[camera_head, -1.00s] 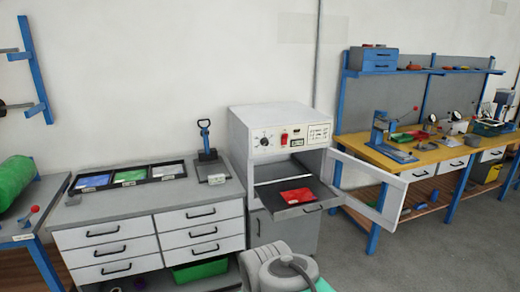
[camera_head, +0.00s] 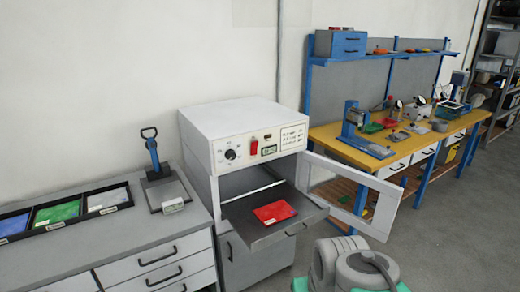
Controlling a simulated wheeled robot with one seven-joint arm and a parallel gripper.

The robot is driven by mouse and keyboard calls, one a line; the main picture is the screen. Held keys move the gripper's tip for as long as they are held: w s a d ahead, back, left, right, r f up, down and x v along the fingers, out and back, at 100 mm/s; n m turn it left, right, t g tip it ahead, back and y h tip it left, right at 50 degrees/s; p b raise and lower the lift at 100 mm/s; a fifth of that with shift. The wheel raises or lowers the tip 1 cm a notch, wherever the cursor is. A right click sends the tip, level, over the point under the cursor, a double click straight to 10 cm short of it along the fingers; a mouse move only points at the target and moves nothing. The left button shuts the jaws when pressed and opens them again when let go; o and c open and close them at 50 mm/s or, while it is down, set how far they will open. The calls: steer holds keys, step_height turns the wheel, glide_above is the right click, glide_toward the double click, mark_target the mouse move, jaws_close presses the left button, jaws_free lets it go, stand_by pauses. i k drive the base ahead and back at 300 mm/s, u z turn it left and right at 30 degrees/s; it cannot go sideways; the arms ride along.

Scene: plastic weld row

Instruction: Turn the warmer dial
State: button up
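The warmer (camera_head: 225,118) is a white box-shaped oven on a grey cabinet. Its dial (camera_head: 230,154) is a small black knob at the left of the front control panel. A red switch (camera_head: 253,147) and a small display (camera_head: 269,150) sit to the right of the dial. The warmer's door (camera_head: 383,211) stands open to the right. Its grey tray (camera_head: 246,232) is pulled out and holds a red piece (camera_head: 274,212). Part of my arm shows at the bottom, right of the warmer. My gripper is not in view.
A grey drawer counter (camera_head: 120,228) stands left of the warmer, with a black bin tray of coloured pieces (camera_head: 106,199) and a lever-handled tool (camera_head: 152,152). A blue-framed workbench (camera_head: 325,137) is at the right. The open door and the tray jut into the space before the warmer.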

mark_target(230, 154)
steer(key=u, duration=0.2)
steer(key=i, duration=0.8)
steer(key=u, duration=0.85)
steer(key=i, duration=0.35)
steer(key=u, duration=0.35)
